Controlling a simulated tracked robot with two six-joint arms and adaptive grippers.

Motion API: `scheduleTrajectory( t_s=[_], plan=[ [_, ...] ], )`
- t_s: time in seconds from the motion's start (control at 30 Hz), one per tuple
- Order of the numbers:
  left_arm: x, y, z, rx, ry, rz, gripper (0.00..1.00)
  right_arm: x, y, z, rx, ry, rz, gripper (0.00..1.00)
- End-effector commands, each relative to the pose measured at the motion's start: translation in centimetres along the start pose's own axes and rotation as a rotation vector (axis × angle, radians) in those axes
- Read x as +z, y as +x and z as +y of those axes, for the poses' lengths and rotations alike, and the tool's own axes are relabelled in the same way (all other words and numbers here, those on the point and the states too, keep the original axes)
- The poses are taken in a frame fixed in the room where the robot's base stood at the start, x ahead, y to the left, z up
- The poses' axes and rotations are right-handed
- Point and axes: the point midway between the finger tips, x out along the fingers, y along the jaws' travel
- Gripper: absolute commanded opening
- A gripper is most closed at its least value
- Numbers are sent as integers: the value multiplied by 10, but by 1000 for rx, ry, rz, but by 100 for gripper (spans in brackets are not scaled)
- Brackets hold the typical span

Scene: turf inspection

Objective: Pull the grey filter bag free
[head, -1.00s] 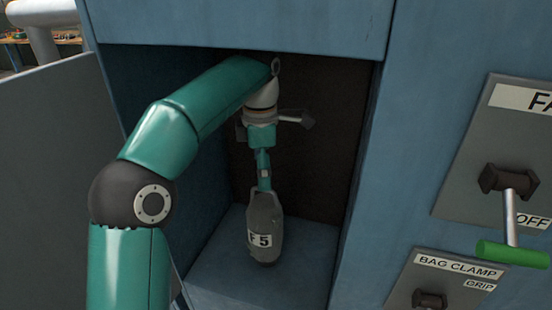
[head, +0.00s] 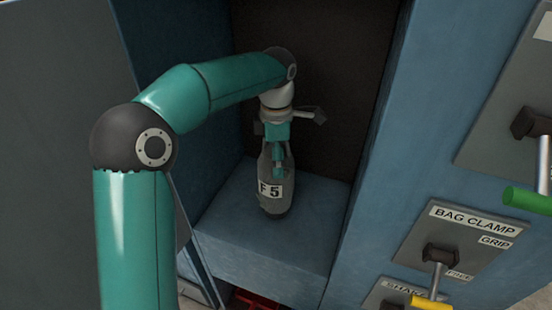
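The grey filter bag (head: 271,205), with a white "F 5" label, is upright inside the open blue compartment, its lower end close to the compartment floor. My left arm reaches in from the left, and my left gripper (head: 278,168) points down at the top of the bag. Its teal fingers look closed together on the bag's upper end, which they partly hide. A small dark fitting (head: 312,115) shows behind the wrist. My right gripper is not in view.
The compartment's blue side wall (head: 365,190) stands close right of the bag. Right of it are a "BAG CLAMP" panel (head: 480,240) with a yellow-handled lever (head: 432,303) pointing down near "FREE", and a green lever handle (head: 528,200). Something red (head: 255,300) shows below the floor.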

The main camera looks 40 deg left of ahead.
Motion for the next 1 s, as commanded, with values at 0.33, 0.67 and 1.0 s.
scheduleTrajectory(
  t_s=[0.33,0.67,1.0],
  plan=[
    [0,3,0,1,0,0,97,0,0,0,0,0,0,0],
    [0,2,0,1,0,0,42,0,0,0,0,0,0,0],
    [0,2,0,1,0,0,55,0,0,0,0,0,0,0]
  ],
)
